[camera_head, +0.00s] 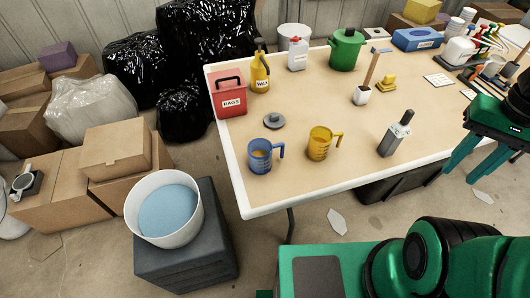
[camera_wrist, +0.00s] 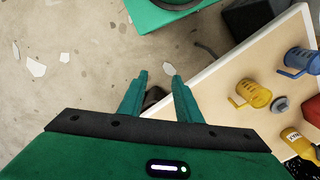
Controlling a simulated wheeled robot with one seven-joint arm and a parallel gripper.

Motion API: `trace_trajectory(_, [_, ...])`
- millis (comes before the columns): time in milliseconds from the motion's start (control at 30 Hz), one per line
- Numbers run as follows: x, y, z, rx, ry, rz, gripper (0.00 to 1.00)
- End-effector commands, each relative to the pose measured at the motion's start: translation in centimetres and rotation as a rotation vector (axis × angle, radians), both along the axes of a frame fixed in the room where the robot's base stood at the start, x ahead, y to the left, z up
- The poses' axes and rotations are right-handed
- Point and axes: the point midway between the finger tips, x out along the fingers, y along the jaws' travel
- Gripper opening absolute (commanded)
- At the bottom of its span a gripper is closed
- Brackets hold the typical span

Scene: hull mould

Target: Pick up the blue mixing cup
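The blue mixing cup (camera_head: 261,157) stands upright near the front left corner of the table, its handle to the right. My gripper (camera_head: 464,165) is at the right, off the table's front edge and well away from the blue cup. In the wrist view its fingers (camera_wrist: 158,80) are apart with only floor between them.
A grey lid (camera_head: 274,121) lies behind the blue cup. A red rags box (camera_head: 229,95) and a yellow bottle (camera_head: 260,72) stand further back. A grey tool (camera_head: 394,136) stands right of the yellow cup. A white bucket (camera_head: 133,200) sits on a dark box left of the table.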

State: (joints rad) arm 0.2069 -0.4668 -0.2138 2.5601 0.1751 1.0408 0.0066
Motion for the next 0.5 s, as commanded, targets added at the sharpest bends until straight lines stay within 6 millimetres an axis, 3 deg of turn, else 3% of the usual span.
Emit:
trace_trajectory(133, [-0.8, 0.1, 0.5, -0.003, -0.012, -0.003, 0.31])
trace_trajectory(233, [0.9, 0.1, 0.8, -0.019, -0.008, -0.026, 0.31])
trace_trajectory(367, [5.4, 2.0, 1.0, -0.054, -0.002, -0.093, 0.31])
trace_trajectory(500, [11.5, 7.0, 0.6, -0.084, -0.015, -0.185, 0.31])
